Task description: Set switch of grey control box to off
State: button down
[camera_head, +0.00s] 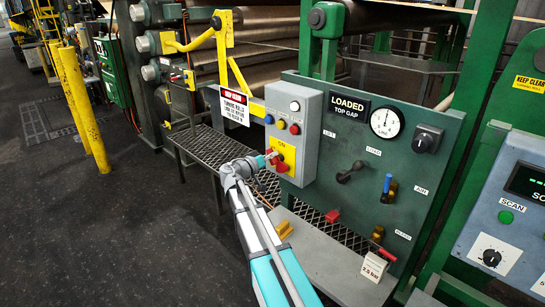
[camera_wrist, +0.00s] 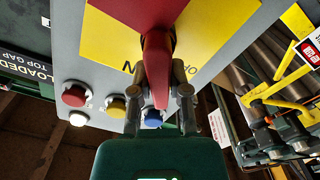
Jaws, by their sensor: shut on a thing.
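The grey control box (camera_head: 305,130) is mounted on the left part of a green panel. Its red switch (camera_head: 282,167) sits on a yellow plate (camera_head: 288,152) low on the box's front. My gripper (camera_head: 268,160) is at the switch from the left. In the wrist view, my gripper (camera_wrist: 160,92) has its two fingers closed around the end of the red switch handle (camera_wrist: 157,65). The handle partly hides lettering on the yellow plate (camera_wrist: 110,40); an N shows to its left and parts of letters to its right. I cannot read the switch setting for certain.
White, red, yellow and blue buttons (camera_head: 294,129) sit above the switch. The green panel (camera_head: 350,215) carries a gauge (camera_head: 387,122), a black knob (camera_head: 427,138) and valve levers. A sign (camera_head: 234,105) hangs left of the box. A grey shelf (camera_head: 330,265) lies below.

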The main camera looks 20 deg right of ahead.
jog(key=n, duration=0.4)
jog(key=f+n+b, duration=0.1)
jog(key=n, duration=0.2)
jog(key=w+f+n+b, duration=0.1)
jog(key=n, duration=0.3)
jog(key=shift+a+f+n, duration=0.1)
jog(key=shift+a+n, duration=0.1)
jog(key=shift+n, duration=0.1)
dwell(0.3)
jog(key=c, duration=0.6)
grip_release()
jog(key=shift+a, duration=0.15)
jog(key=v, duration=1.2)
